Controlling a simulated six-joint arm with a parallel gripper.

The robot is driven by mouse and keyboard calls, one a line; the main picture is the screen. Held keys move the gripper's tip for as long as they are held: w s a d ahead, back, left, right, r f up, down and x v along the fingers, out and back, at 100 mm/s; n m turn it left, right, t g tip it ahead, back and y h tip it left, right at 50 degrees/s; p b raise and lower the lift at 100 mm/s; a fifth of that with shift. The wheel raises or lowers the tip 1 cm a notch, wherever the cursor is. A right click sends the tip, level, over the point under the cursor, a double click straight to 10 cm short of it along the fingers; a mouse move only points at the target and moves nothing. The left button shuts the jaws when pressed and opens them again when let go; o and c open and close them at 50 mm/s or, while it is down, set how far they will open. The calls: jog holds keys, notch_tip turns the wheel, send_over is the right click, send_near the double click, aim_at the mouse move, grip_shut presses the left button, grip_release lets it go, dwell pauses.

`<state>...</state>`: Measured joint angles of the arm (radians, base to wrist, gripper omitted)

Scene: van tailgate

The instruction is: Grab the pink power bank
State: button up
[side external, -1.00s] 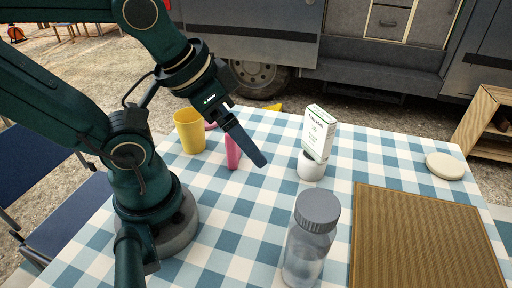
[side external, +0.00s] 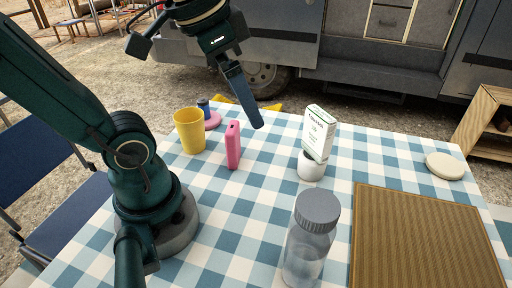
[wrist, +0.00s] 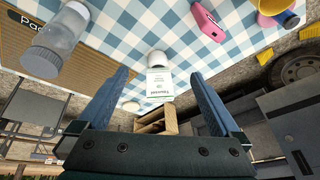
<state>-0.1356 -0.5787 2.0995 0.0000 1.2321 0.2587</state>
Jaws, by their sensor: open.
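The pink power bank (side external: 233,146) stands upright on the checked tablecloth, just right of the yellow cup (side external: 189,131). In the wrist view the power bank (wrist: 208,23) shows at the upper right, outside the space between the fingers. My gripper (side external: 256,124) is raised above the table, up and to the right of the power bank and apart from it. Its two blue fingers stand wide apart in the wrist view (wrist: 162,88), with nothing held between them.
A white and green box (side external: 319,134) sits on a white round holder (side external: 311,167). A clear bottle (side external: 309,244) stands in front, beside a brown ribbed mat (side external: 425,240). A pale disc (side external: 445,166) lies at right. A pink round thing (side external: 212,121) is behind the cup.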

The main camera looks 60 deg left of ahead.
jog(key=w+a+m+g, duration=0.2)
jog(key=a+m+g, duration=0.1)
jog(key=a, duration=0.3)
jog(key=m+g, duration=0.1)
jog(key=m, duration=0.1)
send_near(232, 126)
jog(key=shift+h, duration=0.3)
jog(key=f, duration=1.2)
jog(key=shift+w+a+f, duration=0.15)
jog(key=shift+a+f, duration=0.05)
jog(key=shift+f, duration=0.15)
jog(key=shift+r, duration=0.1)
jog(key=c, duration=1.5)
